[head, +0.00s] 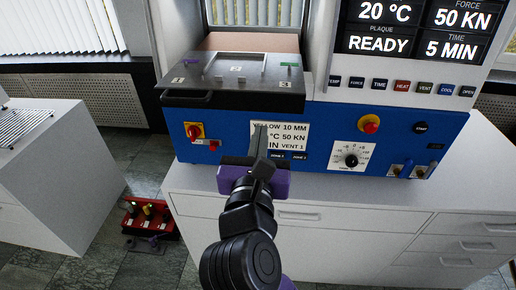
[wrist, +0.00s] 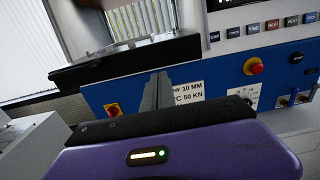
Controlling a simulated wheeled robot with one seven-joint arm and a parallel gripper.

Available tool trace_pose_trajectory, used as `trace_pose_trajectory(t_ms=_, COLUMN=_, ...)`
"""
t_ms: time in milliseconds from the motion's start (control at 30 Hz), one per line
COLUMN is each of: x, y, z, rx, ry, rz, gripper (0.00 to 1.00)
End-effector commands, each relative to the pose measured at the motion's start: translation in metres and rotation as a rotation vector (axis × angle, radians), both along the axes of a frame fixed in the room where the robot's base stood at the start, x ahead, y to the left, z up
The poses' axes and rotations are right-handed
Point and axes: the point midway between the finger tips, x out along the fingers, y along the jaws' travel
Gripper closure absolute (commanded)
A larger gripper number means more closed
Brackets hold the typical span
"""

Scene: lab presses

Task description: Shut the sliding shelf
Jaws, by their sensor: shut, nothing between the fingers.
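The sliding shelf (head: 220,84) is a dark metal plate on the upper left of the blue press. It sticks out forward over the blue front panel and bears a light square mould marked 2, with labels 1 and 3 beside it. In the wrist view, the shelf (wrist: 130,58) crosses the upper left. My gripper (head: 260,130) is shut and empty. Its fingers point up in front of the blue panel, below the shelf's front edge and apart from it as far as I can tell. In the wrist view, the shut fingers (wrist: 157,90) partly cover the white notice.
The blue panel (head: 320,150) carries a yellow-red switch (head: 194,131), a red stop knob (head: 370,124) and a dial (head: 351,155). A display (head: 425,30) reads READY. White drawers (head: 330,235) stand below. A white cabinet (head: 55,170) is at left, a red box (head: 150,220) on the floor.

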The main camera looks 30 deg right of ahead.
Motion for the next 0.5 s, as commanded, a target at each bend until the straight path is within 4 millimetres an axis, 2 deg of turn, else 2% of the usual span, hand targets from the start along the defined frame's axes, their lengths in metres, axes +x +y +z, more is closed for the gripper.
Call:
trace_pose_trajectory(t_ms=200, x=0.033, y=-0.024, z=0.001, rx=0.000, ry=0.000, rz=-0.002, gripper=1.00)
trace_pose_trajectory(t_ms=500, x=0.053, y=-0.039, z=0.000, rx=0.000, ry=0.000, rz=0.000, gripper=1.00)
